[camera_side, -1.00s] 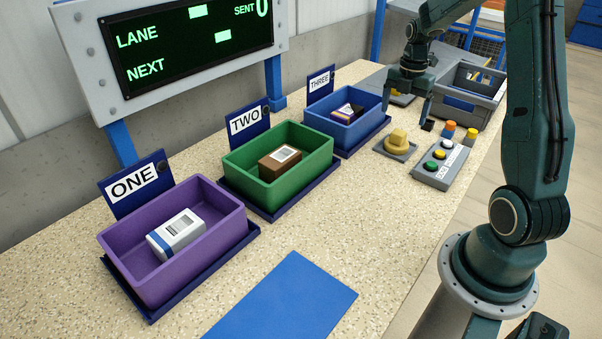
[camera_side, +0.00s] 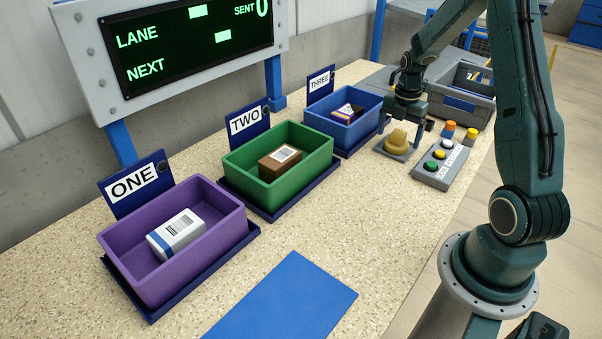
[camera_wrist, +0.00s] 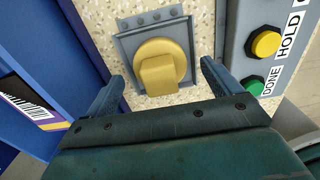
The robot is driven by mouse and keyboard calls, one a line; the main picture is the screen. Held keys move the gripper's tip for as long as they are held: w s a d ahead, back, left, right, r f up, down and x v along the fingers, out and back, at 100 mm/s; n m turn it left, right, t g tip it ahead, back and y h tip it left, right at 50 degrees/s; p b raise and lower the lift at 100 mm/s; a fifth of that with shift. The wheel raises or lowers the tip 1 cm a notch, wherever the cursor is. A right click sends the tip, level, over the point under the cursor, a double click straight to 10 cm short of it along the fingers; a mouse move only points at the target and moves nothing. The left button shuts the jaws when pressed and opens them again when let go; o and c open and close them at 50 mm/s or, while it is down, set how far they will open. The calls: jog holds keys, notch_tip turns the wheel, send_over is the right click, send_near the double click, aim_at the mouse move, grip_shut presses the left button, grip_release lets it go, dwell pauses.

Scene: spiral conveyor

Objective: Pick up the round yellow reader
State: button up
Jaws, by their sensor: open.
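The round yellow reader (camera_side: 397,139) sits on a grey square base plate (camera_side: 388,152) on the counter, right of the blue bin. In the wrist view the yellow reader (camera_wrist: 160,66) shows a round disc with a raised block on its near side, and lies ahead of my gripper, between the lines of its two fingers. My gripper (camera_side: 402,120) is just above the reader, its fingers apart on either side of it. In the wrist view my gripper (camera_wrist: 158,90) is open and empty.
A grey button box (camera_side: 440,164) stands close on the right. The blue bin (camera_side: 366,130) is close on the left, holding a package. Green (camera_side: 322,165) and purple (camera_side: 232,215) bins hold boxes. A grey crate (camera_side: 483,100) stands behind. The front counter is clear around a blue mat (camera_side: 290,300).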

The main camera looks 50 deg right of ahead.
aim_at(399, 132)
jog(key=shift+f, duration=0.7)
jog(key=c, duration=1.1)
jog(key=shift+r, duration=0.2)
notch_tip(399, 132, up, 20)
jog(key=shift+f, duration=0.15)
